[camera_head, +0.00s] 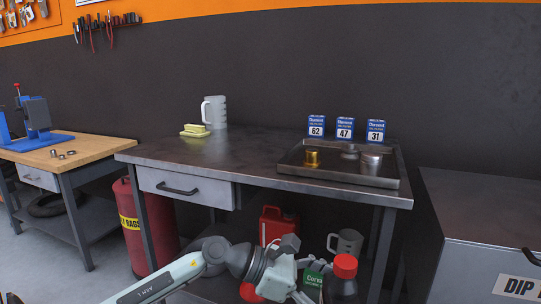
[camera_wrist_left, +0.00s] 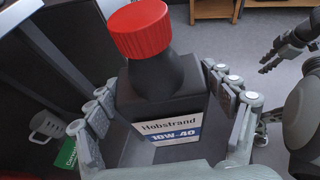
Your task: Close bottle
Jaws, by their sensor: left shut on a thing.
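A dark bottle (camera_wrist_left: 165,98) with a white and blue "Hobstrand 10W-40" label stands between the fingers of my left gripper (camera_wrist_left: 160,108), which is shut on its body. A ribbed red cap (camera_wrist_left: 138,29) sits over the bottle's neck, looking slightly tilted; I cannot tell whether it is screwed tight. In the head view the red cap (camera_head: 345,266) and dark bottle (camera_head: 340,287) show at the bottom, in front of the workbench, beside my left arm. My right gripper (camera_wrist_left: 279,55) shows at the right of the left wrist view, apart from the bottle; its opening is unclear.
The metal workbench (camera_head: 240,158) carries a tray (camera_head: 335,178) with small parts, blue boxes, a yellow block and a pale jug (camera_head: 214,111). Below are a red can (camera_head: 277,226), a grey jug (camera_head: 346,243) and a green container (camera_head: 313,283). A grey cabinet (camera_head: 480,205) stands right.

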